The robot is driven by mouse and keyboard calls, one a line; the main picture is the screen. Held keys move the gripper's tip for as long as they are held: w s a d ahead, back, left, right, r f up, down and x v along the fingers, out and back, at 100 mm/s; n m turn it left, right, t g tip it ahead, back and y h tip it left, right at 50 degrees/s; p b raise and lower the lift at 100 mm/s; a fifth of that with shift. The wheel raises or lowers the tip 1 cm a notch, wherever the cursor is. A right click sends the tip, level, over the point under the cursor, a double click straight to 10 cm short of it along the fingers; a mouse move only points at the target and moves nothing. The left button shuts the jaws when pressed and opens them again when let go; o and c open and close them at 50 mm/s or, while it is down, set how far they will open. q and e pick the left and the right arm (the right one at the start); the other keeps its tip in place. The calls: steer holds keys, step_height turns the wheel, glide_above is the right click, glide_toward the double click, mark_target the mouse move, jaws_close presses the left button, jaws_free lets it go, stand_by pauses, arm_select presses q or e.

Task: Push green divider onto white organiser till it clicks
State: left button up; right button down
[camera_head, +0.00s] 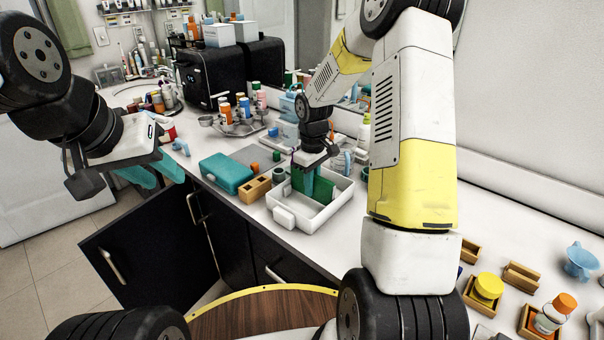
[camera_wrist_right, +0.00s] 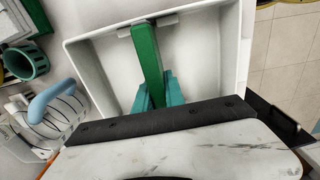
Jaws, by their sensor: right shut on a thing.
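The white organiser (camera_head: 322,214) is an open rectangular tray on the counter. It also fills the upper middle of the right wrist view (camera_wrist_right: 98,75). The green divider (camera_head: 326,188) stands inside it, and its top edge shows in the right wrist view (camera_wrist_right: 147,55). One end of the divider is at small grey clips on the organiser's wall. Whether its lower edge is seated is hidden. My right gripper (camera_head: 309,181), with teal fingers, is shut on the divider from above. My left gripper (camera_head: 150,175) is apart from the organiser, over the cabinet side, open and empty.
A cabinet door (camera_head: 150,240) hangs open below.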

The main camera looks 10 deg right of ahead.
steer(key=shift+f, duration=0.75)
stand_by(0.4)
steer(key=c, duration=1.6)
jaws_free()
steer(key=shift+c, duration=0.2)
steer(key=shift+o, duration=0.2)
steer(key=o, duration=0.5)
steer(key=shift+r, duration=3.9)
